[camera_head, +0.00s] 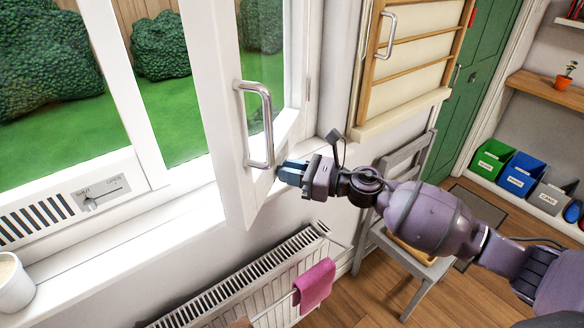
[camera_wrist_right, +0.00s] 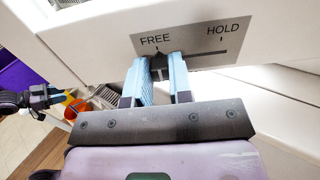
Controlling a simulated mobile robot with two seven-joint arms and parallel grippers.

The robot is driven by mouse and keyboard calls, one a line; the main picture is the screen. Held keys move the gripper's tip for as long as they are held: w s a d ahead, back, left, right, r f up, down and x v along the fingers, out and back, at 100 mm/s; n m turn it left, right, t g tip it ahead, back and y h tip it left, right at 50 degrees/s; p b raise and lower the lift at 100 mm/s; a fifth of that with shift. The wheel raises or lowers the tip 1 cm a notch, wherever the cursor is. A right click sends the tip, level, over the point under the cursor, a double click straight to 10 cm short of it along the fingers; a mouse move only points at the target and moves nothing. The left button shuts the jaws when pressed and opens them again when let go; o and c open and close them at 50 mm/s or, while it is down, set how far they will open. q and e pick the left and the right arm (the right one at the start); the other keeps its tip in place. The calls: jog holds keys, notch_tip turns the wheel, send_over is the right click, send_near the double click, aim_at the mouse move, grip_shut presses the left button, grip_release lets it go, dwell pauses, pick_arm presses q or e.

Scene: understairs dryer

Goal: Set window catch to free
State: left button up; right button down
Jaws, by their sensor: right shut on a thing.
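The window catch is a slider on a grey plate (camera_wrist_right: 195,42) marked FREE on the left and HOLD on the right. Its dark knob (camera_wrist_right: 159,66) sits at the FREE end of the slot. My right gripper (camera_wrist_right: 163,75) is shut on the knob, one blue finger on each side. In the head view my right gripper (camera_head: 283,171) is at the lower edge of the open window sash (camera_head: 232,150), which hides the catch. My left gripper (camera_wrist_right: 42,97) shows small at the left edge of the wrist view, its jaw state unclear.
A silver handle (camera_head: 263,125) stands out from the sash above my gripper. Below are a radiator (camera_head: 250,280) with a pink towel (camera_head: 314,284) and a grey chair (camera_head: 410,160). A vent slider plate (camera_head: 102,193) and a white pot (camera_head: 12,285) are at left.

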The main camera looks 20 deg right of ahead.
jog(key=shift+s+a, duration=0.15)
jog(key=shift+s, duration=0.05)
jog(key=c, duration=1)
grip_release()
jog(key=b+v, duration=0.2)
jog(key=v, duration=0.9)
jog(key=shift+w, duration=0.1)
